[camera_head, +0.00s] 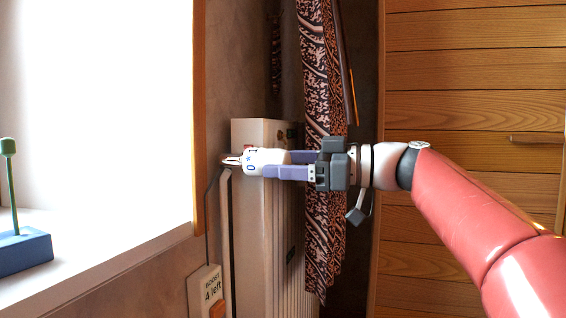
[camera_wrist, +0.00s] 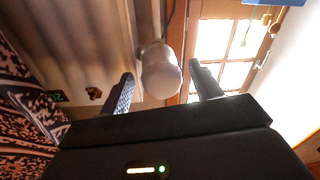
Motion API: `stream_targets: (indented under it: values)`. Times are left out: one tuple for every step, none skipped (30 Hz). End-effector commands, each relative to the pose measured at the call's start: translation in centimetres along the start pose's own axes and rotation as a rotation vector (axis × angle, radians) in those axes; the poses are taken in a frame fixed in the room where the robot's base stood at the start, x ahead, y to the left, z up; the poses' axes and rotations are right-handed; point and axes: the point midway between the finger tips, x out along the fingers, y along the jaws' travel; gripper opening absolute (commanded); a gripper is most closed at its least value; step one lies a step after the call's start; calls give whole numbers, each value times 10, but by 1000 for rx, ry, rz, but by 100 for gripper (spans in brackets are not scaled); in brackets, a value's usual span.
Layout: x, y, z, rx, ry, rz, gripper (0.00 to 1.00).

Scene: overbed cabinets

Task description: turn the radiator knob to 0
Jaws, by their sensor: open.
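The radiator knob (camera_head: 262,160) is a white cylinder with blue markings, including a 0, a star mark and a 1, at the left end of the radiator (camera_head: 253,210). My gripper (camera_head: 288,163) reaches it from the right, with its fingertips at the knob's near end. In the wrist view the knob (camera_wrist: 161,72) stands between my two open fingers (camera_wrist: 160,85), with visible gaps on both sides. The pointer mark on the knob is not clear.
A patterned curtain (camera_head: 322,100) hangs right behind my gripper. A windowsill (camera_head: 110,262) with a blue block (camera_head: 22,253) is at left. A wooden cabinet (camera_head: 470,60) stands at right.

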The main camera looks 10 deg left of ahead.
Motion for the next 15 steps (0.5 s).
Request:
stream_targets:
  values:
    - [5,0,0,0,0,-2,64]
    - [6,0,0,0,0,-1,64]
    - [8,0,0,0,0,0,64]
    - [9,0,0,0,0,1,64]
    - [10,0,0,0,0,1,64]
    - [10,0,0,0,-1,1,64]
    - [10,0,0,0,-1,1,64]
    - [10,0,0,1,-1,1,64]
    - [10,0,0,1,-1,1,64]
    - [10,0,0,1,-1,1,64]
    - [10,0,0,1,-1,1,64]
    - [10,0,0,1,-1,1,61]
    - [10,0,0,1,-1,1,57]
    - [10,0,0,1,-1,1,53]
    - [10,0,0,1,-1,1,48]
